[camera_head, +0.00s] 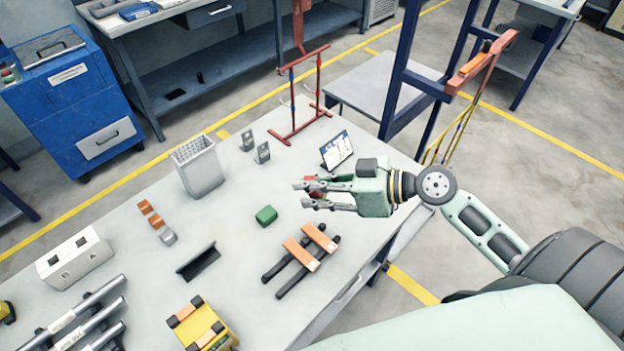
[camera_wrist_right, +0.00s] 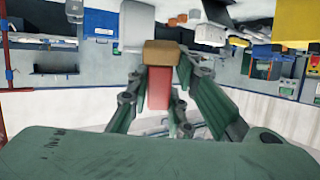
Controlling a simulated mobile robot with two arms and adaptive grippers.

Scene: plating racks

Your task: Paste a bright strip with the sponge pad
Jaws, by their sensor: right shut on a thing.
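My right gripper (camera_head: 314,193) is above the far right part of the table, its fingers pointing left. It is shut on a red pad with a brown end (camera_wrist_right: 160,80), which looks like the sponge pad. In the head view, only small red parts of it show between the fingers. Two bright orange strips, a left one (camera_head: 301,254) and a right one (camera_head: 320,237), lie across two dark bars (camera_head: 290,282) on the table, below the gripper in the picture. A small green block (camera_head: 266,215) stands apart, to the left of the gripper. My left gripper is out of view.
The grey table (camera_head: 235,255) also bears a perforated grey bin (camera_head: 199,170), a tilted tablet (camera_head: 337,150), a red rack (camera_head: 300,125), a dark angle piece (camera_head: 198,262) and a yellow block (camera_head: 203,325). A blue frame (camera_head: 395,75) rises beyond the right edge. Table space around the green block is clear.

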